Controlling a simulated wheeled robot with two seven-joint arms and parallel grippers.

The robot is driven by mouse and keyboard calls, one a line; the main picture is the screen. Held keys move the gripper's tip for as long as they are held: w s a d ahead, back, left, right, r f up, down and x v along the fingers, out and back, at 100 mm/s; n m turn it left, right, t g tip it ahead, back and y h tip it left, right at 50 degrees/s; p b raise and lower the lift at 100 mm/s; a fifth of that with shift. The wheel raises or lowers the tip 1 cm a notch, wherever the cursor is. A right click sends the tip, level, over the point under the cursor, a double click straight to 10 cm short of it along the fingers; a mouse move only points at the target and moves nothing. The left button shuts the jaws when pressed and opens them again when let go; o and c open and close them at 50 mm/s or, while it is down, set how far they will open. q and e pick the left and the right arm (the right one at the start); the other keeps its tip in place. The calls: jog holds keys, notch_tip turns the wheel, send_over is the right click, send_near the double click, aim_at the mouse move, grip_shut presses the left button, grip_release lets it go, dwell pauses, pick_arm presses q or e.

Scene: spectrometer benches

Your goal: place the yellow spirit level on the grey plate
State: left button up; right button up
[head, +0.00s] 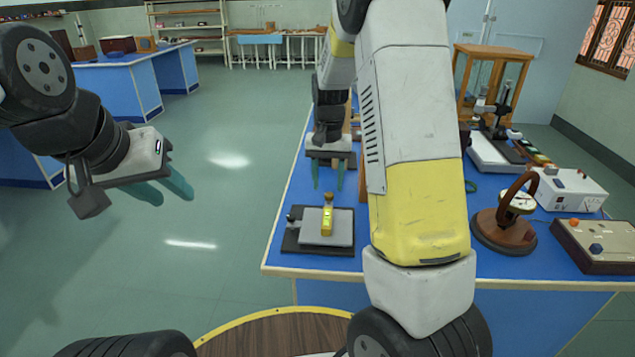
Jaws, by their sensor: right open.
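The yellow spirit level (327,221) is a small yellow bar on the grey plate (343,229), near its middle. It appears to rest on the plate, with a brownish-yellow block at its far end. The plate sits on a dark base near the front left corner of the blue bench. My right gripper (328,178) is open and empty, just beyond the level and apart from it, with its teal fingers pointing down. My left gripper (167,191) is open and empty over the floor to the left, away from the bench.
My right arm hides the middle of the blue bench (285,246). Right of it stand a brown round instrument (503,229), a white box (569,190), a brown control box (597,245) and a microscope-like stand (497,115). A wooden frame (494,62) is behind. Floor at left is clear.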

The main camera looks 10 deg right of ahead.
jog(key=s+a+r+n+t+y, duration=0.1)
jog(key=s+r+n+t, duration=0.1)
jog(key=s+r, duration=0.6)
jog(key=s+a+r+n+t+y, duration=0.1)
jog(key=s+r+t, duration=0.3)
jog(key=s+r, duration=0.5)
jog(key=s, duration=0.7)
jog(key=shift+s+r+n, duration=0.15)
jog(key=shift+r+n, duration=0.15)
jog(key=shift+n, duration=0.1)
jog(key=shift+o, duration=0.3)
jog(key=shift+a, duration=0.1)
